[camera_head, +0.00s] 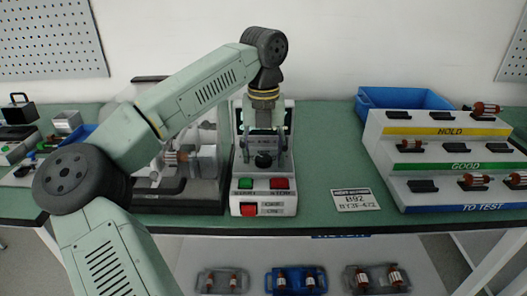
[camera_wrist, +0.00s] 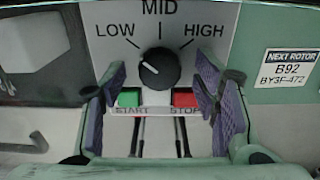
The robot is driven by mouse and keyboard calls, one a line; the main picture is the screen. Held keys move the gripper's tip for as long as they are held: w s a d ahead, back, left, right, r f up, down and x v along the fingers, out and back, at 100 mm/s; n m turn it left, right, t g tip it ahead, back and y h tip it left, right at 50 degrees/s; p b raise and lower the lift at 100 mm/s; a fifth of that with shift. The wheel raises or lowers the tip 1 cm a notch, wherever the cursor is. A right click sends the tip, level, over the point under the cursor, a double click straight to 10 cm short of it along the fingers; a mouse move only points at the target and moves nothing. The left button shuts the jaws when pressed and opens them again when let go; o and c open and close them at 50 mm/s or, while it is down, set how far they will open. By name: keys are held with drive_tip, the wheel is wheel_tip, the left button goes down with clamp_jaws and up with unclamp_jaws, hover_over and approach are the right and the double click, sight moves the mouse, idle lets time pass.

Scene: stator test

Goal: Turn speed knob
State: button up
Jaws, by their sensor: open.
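The speed knob (camera_wrist: 159,68) is a black round dial on a grey panel, with LOW, MID and HIGH printed around it. Its white mark points up and left, toward LOW. In the head view the knob (camera_head: 263,160) shows dark below my gripper (camera_head: 264,150). In the wrist view my gripper (camera_wrist: 165,98) is open, its purple-padded fingers apart on the left and right of the knob, and nothing is between them that I can see touched. Below the knob sit the green START button (camera_wrist: 130,98) and the red STOP button (camera_wrist: 184,99).
A red switch (camera_head: 249,209) is low on the control box. A NEXT ROTOR card (camera_head: 352,200) reading B92 lies right of it. A tiered rack (camera_head: 440,160) with rotors stands at the right, a blue bin (camera_head: 400,98) behind it. A test fixture (camera_head: 205,160) stands close left.

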drive_tip(key=shift+c, duration=0.5)
drive_tip(key=c, duration=1.1)
drive_tip(key=shift+o, duration=0.2)
drive_tip(key=shift+m, duration=0.3)
drive_tip(key=m, duration=0.4)
drive_tip(key=shift+r+p, duration=0.1)
drive_tip(key=shift+p, duration=0.2)
drive_tip(key=m, duration=0.5)
drive_tip(key=shift+p, duration=0.3)
drive_tip(key=o, duration=1.2)
drive_tip(key=shift+c, duration=0.2)
